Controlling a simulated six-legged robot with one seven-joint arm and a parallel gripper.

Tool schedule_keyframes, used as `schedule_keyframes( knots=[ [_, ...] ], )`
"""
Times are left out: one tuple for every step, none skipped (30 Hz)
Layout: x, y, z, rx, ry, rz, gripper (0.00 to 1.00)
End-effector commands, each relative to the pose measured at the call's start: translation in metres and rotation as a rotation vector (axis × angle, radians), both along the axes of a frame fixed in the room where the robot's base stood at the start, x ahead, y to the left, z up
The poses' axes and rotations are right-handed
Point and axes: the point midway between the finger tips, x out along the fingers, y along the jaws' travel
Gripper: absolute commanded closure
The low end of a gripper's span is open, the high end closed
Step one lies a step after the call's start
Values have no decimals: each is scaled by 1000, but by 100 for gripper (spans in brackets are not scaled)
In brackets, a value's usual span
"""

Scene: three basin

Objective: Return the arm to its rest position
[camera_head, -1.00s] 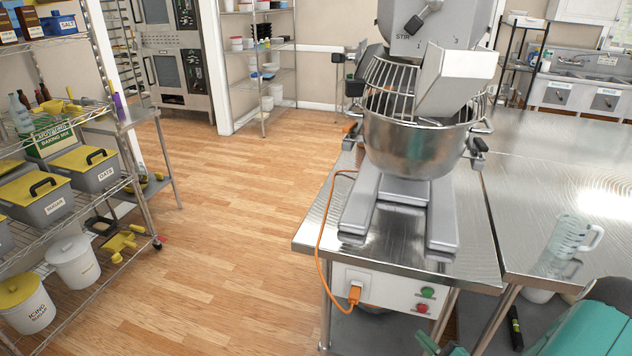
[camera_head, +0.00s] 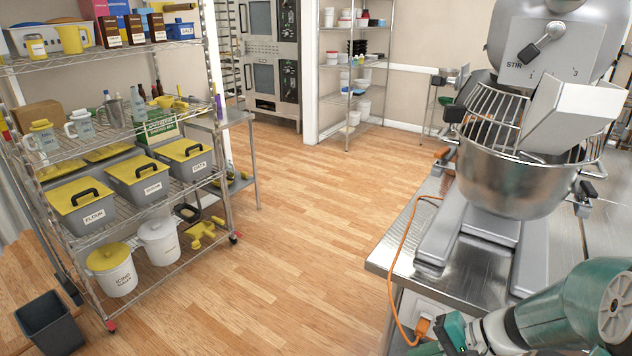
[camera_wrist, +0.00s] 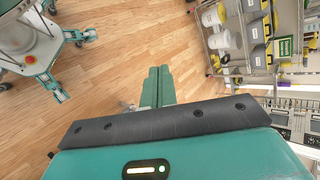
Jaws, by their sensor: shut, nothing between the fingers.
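My gripper (camera_wrist: 158,86) shows in the wrist view with its two green fingers side by side, shut and empty, over bare wooden floor. In the head view my green and grey arm is at the bottom right, in front of the mixer table (camera_head: 378,262). The gripper end is partly cut off by the bottom edge there. No object is held.
A stand mixer (camera_head: 520,185) with a steel bowl stands on the metal table close to my arm. An orange cable (camera_head: 392,285) hangs down the table's side. A wire shelf (camera_head: 75,150) with labelled bins stands at left, beside a dark waste bin (camera_head: 50,325). The floor between is clear.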

Motion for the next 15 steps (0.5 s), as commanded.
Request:
schedule_keyframes(
  knots=[
    [-5,10,12,-65,-10,54,100],
    [-8,14,17,-104,-14,82,100],
    [-13,19,23,-153,-18,118,100],
    [-17,23,28,-191,-22,143,100],
    [-20,26,33,-229,-30,167,100],
    [-25,30,40,-280,-40,198,100],
    [-28,33,45,-317,-50,219,100],
    [-31,35,50,-356,-62,241,100],
    [-35,38,57,-407,-78,265,100],
    [-39,40,63,-443,-90,283,100],
    [-42,42,68,-481,-106,300,100],
    [-45,44,75,-531,-128,320,100],
    [-48,46,81,-568,-147,335,100],
    [-51,47,86,-604,-166,348,100],
    [-55,49,94,-652,-193,363,100]
  ],
)
